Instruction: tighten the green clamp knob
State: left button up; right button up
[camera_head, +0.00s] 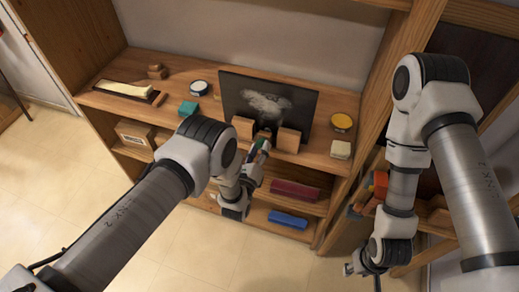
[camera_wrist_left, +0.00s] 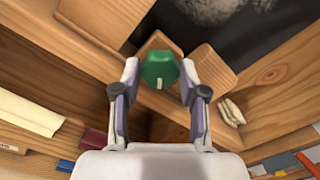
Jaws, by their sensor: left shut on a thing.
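The green clamp knob (camera_wrist_left: 160,70) shows in the left wrist view as a faceted green knob with a small white mark on its near side. It sits between two wooden blocks, in front of a dark picture panel. My left gripper (camera_wrist_left: 160,76) has one finger on each side of the knob and is shut on it. In the head view my left gripper (camera_head: 262,148) is at the shelf's front edge by the wooden blocks, and the knob is mostly hidden there. My right gripper (camera_head: 358,268) hangs low at the bottom right, away from the knob; its fingers are too small to read.
The dark panel (camera_head: 268,97) stands on the wooden shelf between a left block (camera_head: 243,127) and a right block (camera_head: 288,140). Red (camera_head: 295,190) and blue (camera_head: 288,219) items lie on lower shelves.

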pick_arm(q)
jog(key=o, duration=1.1)
jog(key=shift+o, duration=0.2)
